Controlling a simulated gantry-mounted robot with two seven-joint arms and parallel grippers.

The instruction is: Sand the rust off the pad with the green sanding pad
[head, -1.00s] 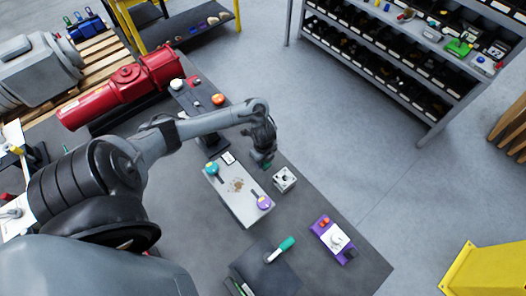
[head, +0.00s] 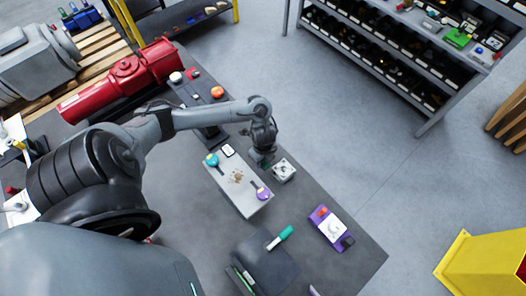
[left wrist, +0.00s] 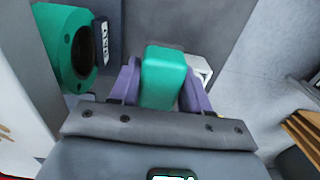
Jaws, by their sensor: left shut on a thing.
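The pad (head: 229,189) is a light grey block with a brown rust patch (head: 236,177) on its top. A teal clamp-like piece (head: 212,159) and a purple one (head: 262,192) sit at its ends. My left gripper (head: 264,163) is beyond the pad's right long edge, beside the rust and not over it. In the left wrist view, its purple fingers are shut on the green sanding pad (left wrist: 163,78). Brown rust specks show at that view's left edge (left wrist: 5,131). Contact beneath the sanding pad is hidden. My right gripper is not in view.
A white block with a hole (head: 284,169) stands close right of my gripper. A teal-handled tool (head: 281,237) and a purple box (head: 327,230) lie nearer the front. A red actuator (head: 125,78) is at back left. Table between the tools and box is clear.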

